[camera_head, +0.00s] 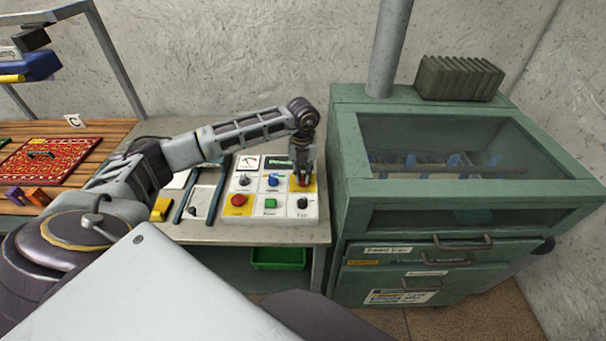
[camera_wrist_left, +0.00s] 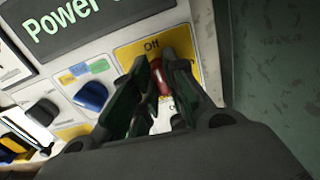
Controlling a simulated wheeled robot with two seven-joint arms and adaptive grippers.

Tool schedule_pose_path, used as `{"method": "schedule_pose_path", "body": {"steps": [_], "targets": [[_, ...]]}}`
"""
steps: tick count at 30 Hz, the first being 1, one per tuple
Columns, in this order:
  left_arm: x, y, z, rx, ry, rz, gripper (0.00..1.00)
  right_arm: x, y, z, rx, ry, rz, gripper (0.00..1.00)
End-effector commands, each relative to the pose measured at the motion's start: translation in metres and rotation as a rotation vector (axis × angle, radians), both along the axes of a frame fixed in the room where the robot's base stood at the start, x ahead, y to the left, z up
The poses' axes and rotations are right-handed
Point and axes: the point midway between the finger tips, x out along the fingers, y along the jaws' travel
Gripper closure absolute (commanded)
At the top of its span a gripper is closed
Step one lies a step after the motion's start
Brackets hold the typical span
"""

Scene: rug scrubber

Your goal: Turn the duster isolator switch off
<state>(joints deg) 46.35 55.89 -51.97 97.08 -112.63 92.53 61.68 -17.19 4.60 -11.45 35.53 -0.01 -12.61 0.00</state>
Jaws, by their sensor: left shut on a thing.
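The isolator switch is a red knob (camera_wrist_left: 157,68) on a yellow plate (camera_wrist_left: 180,38) marked "Off" in the left wrist view. In the head view the yellow plate (camera_head: 309,186) is at the right of the middle row of a white control panel (camera_head: 262,213). My left gripper (camera_head: 303,178) points down over it, and in the left wrist view its dark fingers (camera_wrist_left: 162,75) are shut on the red knob. The fingers hide much of the knob, so I cannot tell its exact angle. My right gripper is not in view.
Beside the switch are a blue knob (camera_wrist_left: 91,96) and a black knob (camera_wrist_left: 42,112). A red button (camera_head: 239,200) and green button (camera_head: 270,203) are on the lower row. A green cabinet (camera_head: 345,190) stands close on the right. A green bin (camera_head: 279,259) is below the bench.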

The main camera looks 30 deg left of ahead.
Motion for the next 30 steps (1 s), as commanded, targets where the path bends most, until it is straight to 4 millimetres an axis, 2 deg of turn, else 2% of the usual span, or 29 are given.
{"method": "schedule_pose_path", "body": {"steps": [19, 20, 24, 30], "targets": [[0.0010, 0.0010, 0.0016, 0.000, -0.004, 0.064, 1.00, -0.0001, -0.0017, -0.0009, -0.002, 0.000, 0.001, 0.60], [0.0010, 0.0010, 0.0016, 0.000, -0.004, 0.064, 0.83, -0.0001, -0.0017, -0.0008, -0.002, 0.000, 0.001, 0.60], [0.0008, 0.0009, 0.0012, 0.001, -0.003, 0.063, 0.65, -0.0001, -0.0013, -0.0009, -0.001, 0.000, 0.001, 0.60], [0.0003, 0.0005, 0.0006, 0.000, -0.001, 0.061, 0.64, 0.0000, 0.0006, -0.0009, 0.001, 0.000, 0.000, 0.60]]}}
